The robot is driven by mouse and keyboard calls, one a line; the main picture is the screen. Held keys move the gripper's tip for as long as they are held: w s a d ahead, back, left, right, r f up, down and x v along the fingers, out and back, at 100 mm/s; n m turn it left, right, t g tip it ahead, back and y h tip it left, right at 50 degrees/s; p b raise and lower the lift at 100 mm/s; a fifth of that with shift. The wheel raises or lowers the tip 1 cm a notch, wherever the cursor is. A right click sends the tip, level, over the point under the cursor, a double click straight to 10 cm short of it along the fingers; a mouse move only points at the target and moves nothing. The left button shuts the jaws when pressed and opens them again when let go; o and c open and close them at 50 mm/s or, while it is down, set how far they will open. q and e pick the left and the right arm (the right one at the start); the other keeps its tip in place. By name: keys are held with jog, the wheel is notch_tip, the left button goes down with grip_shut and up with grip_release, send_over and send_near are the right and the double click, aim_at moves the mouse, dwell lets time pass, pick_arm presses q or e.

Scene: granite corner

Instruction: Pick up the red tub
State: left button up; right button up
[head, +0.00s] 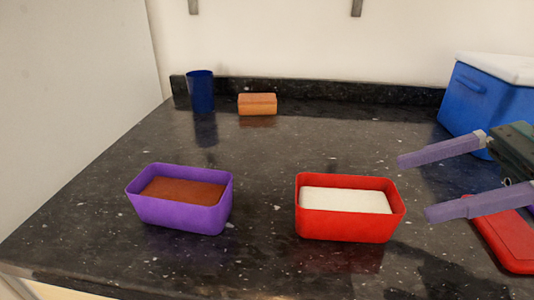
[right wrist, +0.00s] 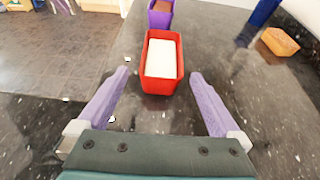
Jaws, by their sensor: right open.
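The red tub (head: 350,226) stands upright on the dark granite counter, right of centre in the head view, with white contents inside. In the right wrist view the red tub (right wrist: 160,86) lies ahead of the fingertips, between their lines. My right gripper (head: 412,188) is open and empty, to the right of the tub and apart from it. Its two purple fingers also show in the right wrist view (right wrist: 160,75), spread wider than the tub's near end. My left gripper is not in view.
A purple tub (head: 180,214) with brown contents stands left of the red tub, with a gap between. A blue cup (head: 201,92) and an orange-brown block (head: 257,104) are at the back. A blue cooler (head: 490,98) and a red flat object (head: 508,238) are at right.

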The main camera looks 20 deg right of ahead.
aim_at(394, 188)
jog(key=shift+w+a+f, duration=0.2)
jog(key=shift+w, duration=0.15)
jog(key=x, duration=0.4)
jog(key=shift+s+a+r, duration=0.1)
jog(key=shift+r, duration=0.1)
jog(key=x, duration=0.5)
jog(key=shift+w+a+r, duration=0.2)
jog(key=shift+w, duration=0.05)
jog(key=c, duration=1.5)
